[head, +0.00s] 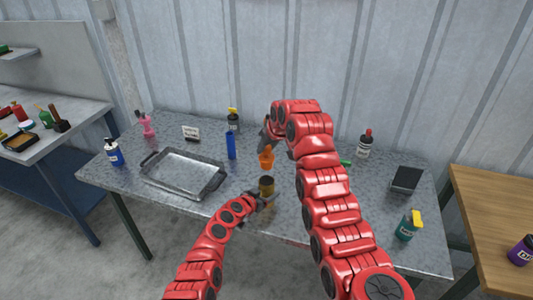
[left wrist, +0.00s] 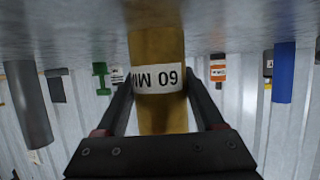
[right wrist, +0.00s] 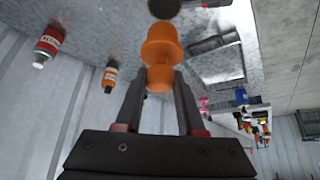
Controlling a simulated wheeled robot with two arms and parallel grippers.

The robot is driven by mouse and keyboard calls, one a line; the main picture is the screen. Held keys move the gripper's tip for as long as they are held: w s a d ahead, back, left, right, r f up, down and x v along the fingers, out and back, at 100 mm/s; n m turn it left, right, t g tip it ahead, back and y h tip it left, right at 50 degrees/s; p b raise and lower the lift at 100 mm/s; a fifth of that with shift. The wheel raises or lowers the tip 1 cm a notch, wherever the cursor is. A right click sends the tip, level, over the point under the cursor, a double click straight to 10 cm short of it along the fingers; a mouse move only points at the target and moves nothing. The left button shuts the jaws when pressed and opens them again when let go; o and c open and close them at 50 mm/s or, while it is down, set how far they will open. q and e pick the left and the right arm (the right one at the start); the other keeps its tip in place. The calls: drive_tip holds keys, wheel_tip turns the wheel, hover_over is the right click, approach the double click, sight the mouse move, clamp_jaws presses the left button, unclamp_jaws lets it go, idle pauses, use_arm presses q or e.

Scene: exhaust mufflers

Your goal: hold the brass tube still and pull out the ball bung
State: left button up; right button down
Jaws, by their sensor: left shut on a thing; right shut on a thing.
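The brass tube (head: 267,188) stands upright near the front middle of the table. My left gripper (head: 258,198) is shut around it from the side. In the left wrist view the tube (left wrist: 158,112) is between the fingers and bears a white "60 MM" label, upside down. The orange ball bung (head: 266,157) is apart from the tube, behind its dark open mouth in the head view. My right gripper (right wrist: 160,82) is shut on the narrower end of the bung (right wrist: 160,45). The tube's dark mouth (right wrist: 165,8) shows just beyond it.
A grey metal tray (head: 183,175) lies left of the tube. A blue cylinder (head: 231,145) stands behind, and several bottles stand around the table, including a teal one (head: 408,226) at right. My right arm hides part of the table's right half.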

use_arm(q)
drive_tip(key=o, duration=1.5)
drive_tip(key=shift+r, duration=0.1)
